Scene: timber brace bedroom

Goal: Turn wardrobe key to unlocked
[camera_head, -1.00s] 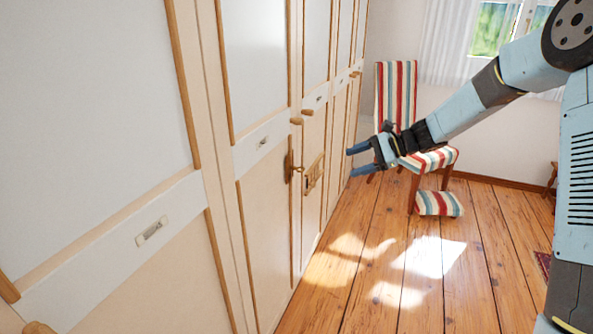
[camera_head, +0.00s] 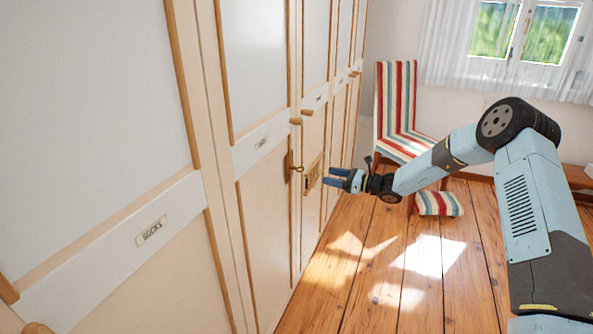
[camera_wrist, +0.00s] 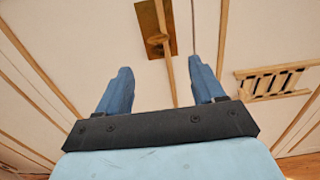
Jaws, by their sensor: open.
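The wardrobe (camera_head: 265,225) is a long cream wall of doors with wood trim on the left. A small brass key (camera_head: 298,168) sticks out from a brass lock plate (camera_head: 289,167) on it. In the wrist view the plate (camera_wrist: 150,20) shows beyond the fingers at top centre; the key's turn cannot be made out clearly. My gripper (camera_head: 327,177) is open and empty, pointing left at the wardrobe, to the right of the key and apart from it. In the wrist view the fingertips (camera_wrist: 160,66) are spread, with a wood strip visible between them.
A wood-framed panel with dark slots (camera_head: 313,173) sits on the wardrobe between key and gripper in the head view. Wooden knobs (camera_head: 296,121) stick out above the lock. A striped chair (camera_head: 396,105) stands behind my arm. The sunlit wood floor (camera_head: 365,275) in front is clear.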

